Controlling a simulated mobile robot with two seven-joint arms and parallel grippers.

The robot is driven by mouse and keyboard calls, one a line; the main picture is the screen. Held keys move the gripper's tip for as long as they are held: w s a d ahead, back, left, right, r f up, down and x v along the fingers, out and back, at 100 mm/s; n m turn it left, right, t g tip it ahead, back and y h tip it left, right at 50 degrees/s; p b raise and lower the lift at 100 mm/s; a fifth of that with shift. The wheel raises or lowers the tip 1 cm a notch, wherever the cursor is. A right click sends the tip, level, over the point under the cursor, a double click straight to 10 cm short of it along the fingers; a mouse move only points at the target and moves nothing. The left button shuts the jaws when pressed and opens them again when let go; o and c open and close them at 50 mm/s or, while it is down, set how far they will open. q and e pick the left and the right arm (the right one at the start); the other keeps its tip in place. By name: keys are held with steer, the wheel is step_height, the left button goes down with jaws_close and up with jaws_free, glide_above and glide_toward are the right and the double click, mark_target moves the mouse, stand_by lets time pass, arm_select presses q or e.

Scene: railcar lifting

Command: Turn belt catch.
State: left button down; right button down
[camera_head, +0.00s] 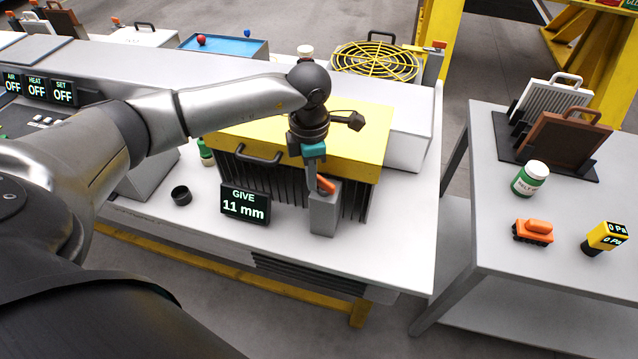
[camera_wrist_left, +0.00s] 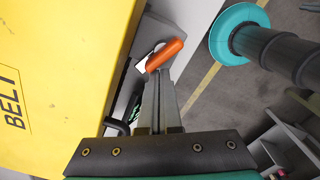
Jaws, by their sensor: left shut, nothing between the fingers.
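The belt catch is an orange lever (camera_head: 326,185) on top of a grey post (camera_head: 323,213), at the front of the yellow-lidded belt box (camera_head: 362,135). The lever also shows in the left wrist view (camera_wrist_left: 165,54), lying slantwise just past my fingertips. My left gripper (camera_head: 318,170) reaches down from above, right over the lever. In the left wrist view its fingers (camera_wrist_left: 160,80) are together and empty. I cannot tell whether the tips touch the lever. The yellow lid (camera_wrist_left: 55,60) reads "BELT" in that view. My right gripper is not in view.
A display (camera_head: 245,205) reading "GIVE 11 mm" stands left of the post, with a small black cup (camera_head: 181,195) farther left. The bench's front right corner is clear.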

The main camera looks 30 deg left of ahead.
arm_select(q)
steer(key=shift+w, duration=0.15)
steer(key=shift+w+a+b, duration=0.15)
steer(key=shift+w+b, duration=0.1)
steer(key=shift+b, duration=0.1)
steer(key=shift+w, duration=0.2)
stand_by(0.3)
steer(key=shift+w+b, duration=0.85)
stand_by(1.4)
steer(key=shift+r, duration=0.1)
steer(key=shift+s+a+r+p, duration=0.2)
steer(key=shift+a+r, duration=0.05)
steer(key=shift+a, duration=0.15)
steer(key=shift+s+a+r+p, duration=0.2)
steer(key=shift+a, duration=0.2)
step_height(320, 180, up, 7)
steer(key=p, duration=0.5)
